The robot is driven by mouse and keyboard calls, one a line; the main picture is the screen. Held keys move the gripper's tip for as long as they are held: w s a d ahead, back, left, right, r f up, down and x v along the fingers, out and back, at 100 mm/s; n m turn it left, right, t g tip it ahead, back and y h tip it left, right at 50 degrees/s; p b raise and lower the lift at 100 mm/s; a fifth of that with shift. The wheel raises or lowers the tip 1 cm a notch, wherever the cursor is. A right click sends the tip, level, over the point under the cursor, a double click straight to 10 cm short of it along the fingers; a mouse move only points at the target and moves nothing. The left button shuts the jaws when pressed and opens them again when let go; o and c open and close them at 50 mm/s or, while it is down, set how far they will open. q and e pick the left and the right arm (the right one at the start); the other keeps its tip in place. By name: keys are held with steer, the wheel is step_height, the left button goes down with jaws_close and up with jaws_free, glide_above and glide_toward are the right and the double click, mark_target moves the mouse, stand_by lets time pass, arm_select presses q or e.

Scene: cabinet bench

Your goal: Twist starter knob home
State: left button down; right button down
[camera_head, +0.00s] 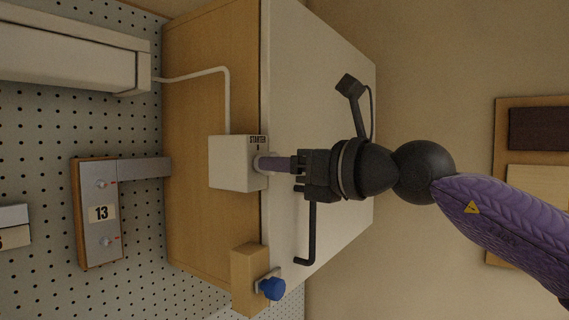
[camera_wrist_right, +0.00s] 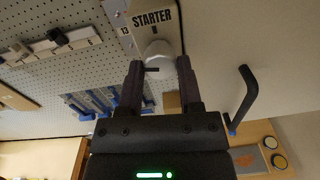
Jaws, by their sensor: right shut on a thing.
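The starter box (camera_head: 238,163) is a pale block on the cabinet's edge, with the label STARTER. In the right wrist view, the starter label (camera_wrist_right: 152,18) sits above a round pale starter knob (camera_wrist_right: 158,52). My right gripper (camera_head: 262,164) reaches the box's front from the right, and its fingers cover most of the knob in the head view. In the right wrist view, my right gripper's fingers (camera_wrist_right: 160,68) stand on both sides of the knob, shut on it. A small dark mark shows on the box above the knob. My left gripper is not in view.
The cabinet front (camera_head: 325,90) is pale, with a black bar handle (camera_head: 312,235) close to my right gripper. A blue knob (camera_head: 271,288) on a wooden block is nearby. A switch panel marked 13 (camera_head: 99,213) hangs on the pegboard (camera_head: 50,135).

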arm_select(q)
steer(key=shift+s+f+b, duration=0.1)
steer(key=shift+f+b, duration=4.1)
arm_select(e)
steer(key=shift+m, duration=7.5)
steer(key=shift+g, duration=0.3)
steer(key=shift+c, duration=1.3)
jaws_free()
steer(key=shift+w, duration=0.1)
